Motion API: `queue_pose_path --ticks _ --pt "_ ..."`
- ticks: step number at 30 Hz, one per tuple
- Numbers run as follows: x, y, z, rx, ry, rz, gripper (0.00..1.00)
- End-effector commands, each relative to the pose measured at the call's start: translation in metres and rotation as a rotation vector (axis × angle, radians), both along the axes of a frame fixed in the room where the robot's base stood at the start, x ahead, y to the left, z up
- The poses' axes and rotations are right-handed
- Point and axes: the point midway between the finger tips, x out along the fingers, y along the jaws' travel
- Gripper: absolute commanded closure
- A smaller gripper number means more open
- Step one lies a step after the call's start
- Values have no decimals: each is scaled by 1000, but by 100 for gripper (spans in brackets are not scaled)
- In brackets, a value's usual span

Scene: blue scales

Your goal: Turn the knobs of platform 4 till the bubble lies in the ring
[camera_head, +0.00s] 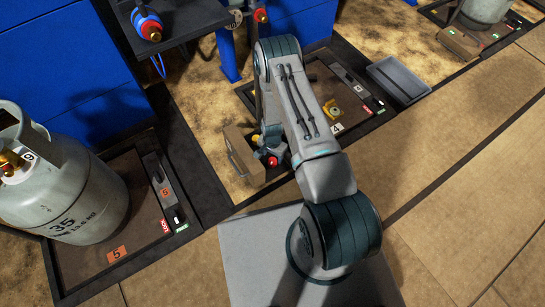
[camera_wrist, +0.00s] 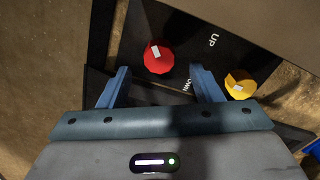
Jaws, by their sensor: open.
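Platform 4 (camera_head: 318,82) is a dark tray with a "4" label, partly hidden behind my arm. A small yellow fitting (camera_head: 331,110), perhaps the level, sits on it; I cannot make out a bubble or ring. The red knob (camera_wrist: 159,57) and the yellow knob (camera_wrist: 240,84) are on a black panel marked "UP" in the wrist view. The red knob (camera_head: 272,161) also shows in the head view. My gripper (camera_wrist: 161,72) is open, its blue fingers apart. The red knob lies just beyond the fingertips, roughly between them; I cannot tell whether they touch it. The yellow knob is right of the right finger.
Platform 5 (camera_head: 130,262) with a grey gas cylinder (camera_head: 75,195) stands at the left. A dark shelf (camera_head: 185,22) with red-and-blue fittings is above it. A grey tray (camera_head: 398,80) lies at platform 4's right edge.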

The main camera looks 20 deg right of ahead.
Motion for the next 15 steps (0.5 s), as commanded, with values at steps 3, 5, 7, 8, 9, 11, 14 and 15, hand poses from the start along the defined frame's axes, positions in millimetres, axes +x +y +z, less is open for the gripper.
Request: queue_pose_path --ticks 3,5,7,8,9,11,14,15 --pt "1 0 36 -1 -2 1 41" --pt "1 0 50 0 -1 1 41" --pt "0 0 63 -1 -1 1 41" --pt "1 0 69 0 -1 1 41" --pt "1 0 76 0 -1 0 41" --pt "0 0 83 -1 -1 0 41" --pt "1 0 93 0 -1 0 41" --pt "0 0 95 0 -1 0 41"
